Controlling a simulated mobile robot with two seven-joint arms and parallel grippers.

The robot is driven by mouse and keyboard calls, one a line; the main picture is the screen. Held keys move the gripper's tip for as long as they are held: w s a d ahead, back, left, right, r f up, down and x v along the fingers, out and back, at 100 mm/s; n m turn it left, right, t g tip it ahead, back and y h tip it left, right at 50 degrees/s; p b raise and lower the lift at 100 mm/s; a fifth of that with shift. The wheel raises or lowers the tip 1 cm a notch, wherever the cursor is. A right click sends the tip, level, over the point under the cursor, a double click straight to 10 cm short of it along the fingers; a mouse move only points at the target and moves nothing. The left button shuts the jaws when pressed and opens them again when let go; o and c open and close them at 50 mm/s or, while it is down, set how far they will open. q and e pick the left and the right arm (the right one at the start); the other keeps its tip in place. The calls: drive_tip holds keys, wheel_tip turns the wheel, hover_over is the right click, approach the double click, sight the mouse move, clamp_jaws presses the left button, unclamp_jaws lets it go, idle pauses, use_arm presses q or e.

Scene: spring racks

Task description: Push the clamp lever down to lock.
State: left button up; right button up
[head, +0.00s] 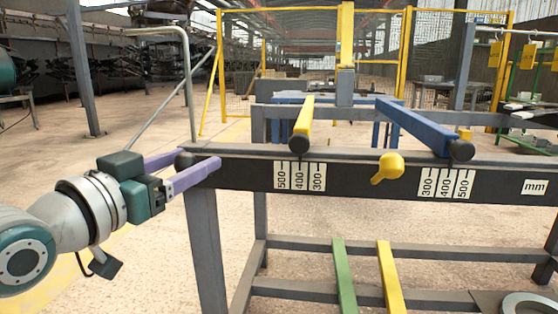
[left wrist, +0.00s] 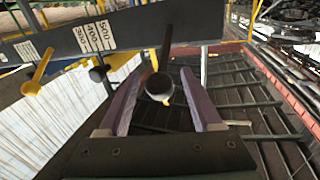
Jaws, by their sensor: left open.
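A dark lever with a round knob (head: 184,160) stands out at the left end of the black rail (head: 240,172). In the left wrist view its knob (left wrist: 160,87) shows between my fingers. A yellow lever (head: 387,167) sits on the rail's front face, its handle tilted down to the left; it also shows in the left wrist view (left wrist: 37,80). I cannot tell for sure which one is the clamp lever. My left gripper (head: 198,167) is open, its purple fingers on either side of the dark knob; contact cannot be made out. My right gripper is out of view.
A yellow bar (head: 303,122) and a blue bar (head: 420,127) with dark ends rest across the rail, above printed scales. A green bar (head: 343,275) and another yellow bar (head: 389,275) lie lower in the frame. The floor at the left is open.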

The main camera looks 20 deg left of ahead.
use_arm(q)
clamp_jaws()
idle(0.4)
idle(0.9)
